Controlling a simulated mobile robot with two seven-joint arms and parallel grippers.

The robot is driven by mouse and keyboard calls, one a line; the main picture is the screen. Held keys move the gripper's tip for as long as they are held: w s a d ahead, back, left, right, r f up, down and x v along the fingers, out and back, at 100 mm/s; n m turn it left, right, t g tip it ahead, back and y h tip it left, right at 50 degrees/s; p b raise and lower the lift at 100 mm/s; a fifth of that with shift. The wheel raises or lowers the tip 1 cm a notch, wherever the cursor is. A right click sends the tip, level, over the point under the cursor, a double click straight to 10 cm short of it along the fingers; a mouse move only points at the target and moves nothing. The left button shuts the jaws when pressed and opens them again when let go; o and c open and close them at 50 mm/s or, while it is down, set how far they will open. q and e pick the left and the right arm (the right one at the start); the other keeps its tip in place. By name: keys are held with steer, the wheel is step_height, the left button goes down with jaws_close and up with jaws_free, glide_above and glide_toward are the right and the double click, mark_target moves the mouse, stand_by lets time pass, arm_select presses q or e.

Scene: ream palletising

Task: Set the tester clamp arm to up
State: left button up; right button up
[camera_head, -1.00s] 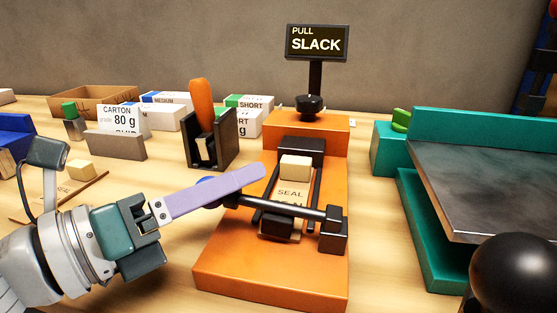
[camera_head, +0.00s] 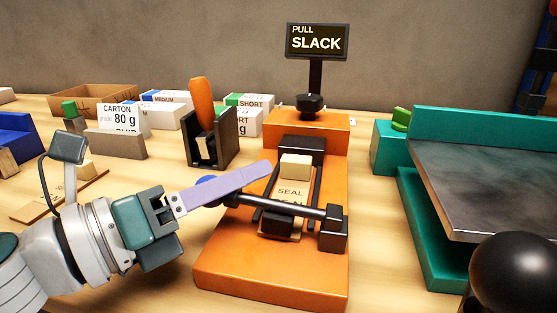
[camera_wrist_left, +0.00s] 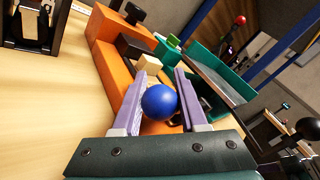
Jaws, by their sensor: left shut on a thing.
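The orange tester (camera_head: 220,262) stands on the table in the middle of the head view, with a sign reading "PULL SLACK" (camera_head: 316,43) at its back. Its black clamp arm (camera_head: 285,207) lies low across the bed, from a block at the right to a blue knob (camera_head: 207,181) at the left. A strip marked "SEAL" (camera_head: 292,191) lies under the arm. My left gripper (camera_head: 264,171) is shut on the blue knob, which its purple fingers partly hide in the head view. In the left wrist view the knob (camera_wrist_left: 159,102) sits between the fingers. My right gripper is not in view.
A black holder (camera_head: 224,150) with an orange-handled tool stands behind left of the tester. Small cartons (camera_head: 120,118) and a brown tray (camera_head: 85,100) stand further back. A teal machine with a grey bed (camera_head: 490,190) stands at the right, with a black ball (camera_head: 513,268) in front.

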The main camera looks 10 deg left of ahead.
arm_select(q)
jaws_close()
stand_by(0.6)
